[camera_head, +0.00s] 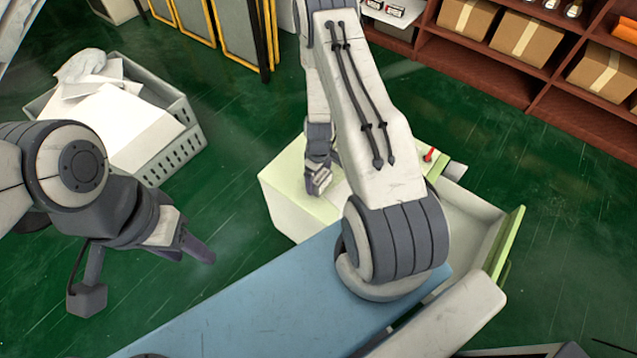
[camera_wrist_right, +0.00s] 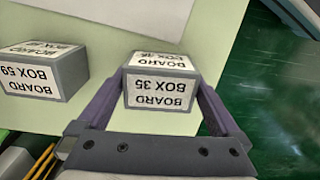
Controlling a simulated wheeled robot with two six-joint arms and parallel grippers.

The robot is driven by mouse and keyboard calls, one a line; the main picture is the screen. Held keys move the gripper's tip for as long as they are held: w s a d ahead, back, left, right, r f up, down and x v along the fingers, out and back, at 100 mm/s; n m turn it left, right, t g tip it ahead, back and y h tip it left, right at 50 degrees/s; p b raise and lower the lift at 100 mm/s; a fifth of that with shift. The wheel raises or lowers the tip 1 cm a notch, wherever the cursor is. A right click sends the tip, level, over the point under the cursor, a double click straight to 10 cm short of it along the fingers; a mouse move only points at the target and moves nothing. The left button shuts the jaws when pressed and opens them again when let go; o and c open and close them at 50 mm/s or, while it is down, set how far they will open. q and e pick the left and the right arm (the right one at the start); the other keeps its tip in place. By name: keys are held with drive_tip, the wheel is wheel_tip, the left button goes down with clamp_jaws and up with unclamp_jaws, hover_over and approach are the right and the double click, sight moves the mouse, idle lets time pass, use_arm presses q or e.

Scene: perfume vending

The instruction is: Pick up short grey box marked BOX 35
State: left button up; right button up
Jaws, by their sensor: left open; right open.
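The short grey box marked BOX 35 (camera_wrist_right: 160,92) stands on a pale green-white surface, with white labels on its top and near face, read upside down in the right wrist view. My right gripper (camera_wrist_right: 158,98) is open, with one finger on each side of this box; I cannot tell whether they touch it. In the head view my right gripper (camera_head: 318,182) is low over the pale green cabinet (camera_head: 290,205), and the box cannot be made out there. My left gripper (camera_head: 197,245) is open and empty over the green floor.
A grey box marked BOX 59 (camera_wrist_right: 45,72) stands left of BOX 35. A white paper or label (camera_wrist_right: 125,15) lies behind. A grey crate (camera_head: 180,140) with white items is at the left. A brown shelf (camera_head: 475,65) with cartons stands at the back right.

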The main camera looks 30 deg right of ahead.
drive_tip(key=c, duration=1.1)
drive_tip(key=shift+r, duration=0.1)
